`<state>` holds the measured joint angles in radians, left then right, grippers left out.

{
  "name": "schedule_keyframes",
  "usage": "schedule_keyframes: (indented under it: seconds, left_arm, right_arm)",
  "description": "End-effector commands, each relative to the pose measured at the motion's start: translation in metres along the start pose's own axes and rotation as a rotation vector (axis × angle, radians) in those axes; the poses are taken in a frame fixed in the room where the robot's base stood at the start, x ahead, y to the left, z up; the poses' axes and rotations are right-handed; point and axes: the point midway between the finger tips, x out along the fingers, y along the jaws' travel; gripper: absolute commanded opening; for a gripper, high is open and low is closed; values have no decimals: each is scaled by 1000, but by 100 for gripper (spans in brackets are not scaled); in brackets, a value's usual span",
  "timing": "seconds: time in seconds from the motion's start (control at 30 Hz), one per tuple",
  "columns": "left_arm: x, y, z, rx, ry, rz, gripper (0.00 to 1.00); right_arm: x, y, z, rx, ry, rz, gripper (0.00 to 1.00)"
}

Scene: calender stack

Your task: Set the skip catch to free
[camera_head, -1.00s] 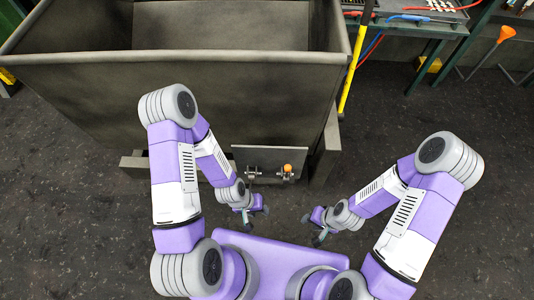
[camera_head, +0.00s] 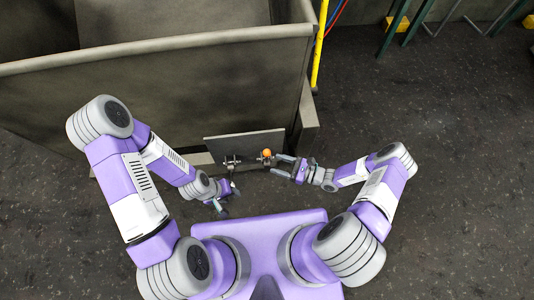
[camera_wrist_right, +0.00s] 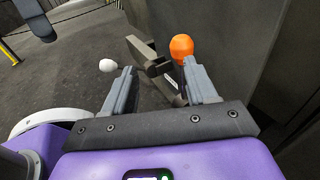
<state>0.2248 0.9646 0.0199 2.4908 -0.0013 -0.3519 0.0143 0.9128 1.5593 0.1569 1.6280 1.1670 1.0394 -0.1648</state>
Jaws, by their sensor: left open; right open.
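The skip (camera_head: 150,95) is a large grey-brown bin filling the upper left of the head view. A dark plate (camera_head: 243,146) stands low on its front, with the catch's orange knob (camera_head: 266,153) and small dark metal fittings (camera_head: 232,160) by it. My right gripper (camera_head: 276,165) is open, fingers pointing left, close beside the knob. In the right wrist view the orange knob (camera_wrist_right: 181,47) shows just past the right fingertip, with a dark bracket (camera_wrist_right: 150,62) between the fingers and a white ball (camera_wrist_right: 106,65) near the left fingertip. Contact is unclear. My left gripper (camera_head: 228,200) is open and empty below the plate.
A yellow pole (camera_head: 321,45) stands at the skip's right edge. Green bench legs (camera_head: 393,35) and a yellow block (camera_head: 397,24) are at the back right. The dark floor (camera_head: 450,150) to the right is clear.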

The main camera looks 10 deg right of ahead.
Motion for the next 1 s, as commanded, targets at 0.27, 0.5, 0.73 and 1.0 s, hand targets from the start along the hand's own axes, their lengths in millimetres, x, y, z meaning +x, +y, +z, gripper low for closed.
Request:
schedule_keyframes:
  seconds: [0.27,0.5,0.73,1.0]
  left_arm:
    - [4,-2,0,0,1,0,43]
    - [10,-4,-1,0,1,0,43]
    - [13,-5,-1,0,0,0,43]
    - [12,-5,-1,0,0,0,43]
  right_arm:
    - [7,-24,-1,21,-65,-116,57]
    - [45,-27,1,20,-62,-112,57]
    - [65,-30,2,20,-60,-114,57]
    - [66,-30,3,20,-60,-114,57]
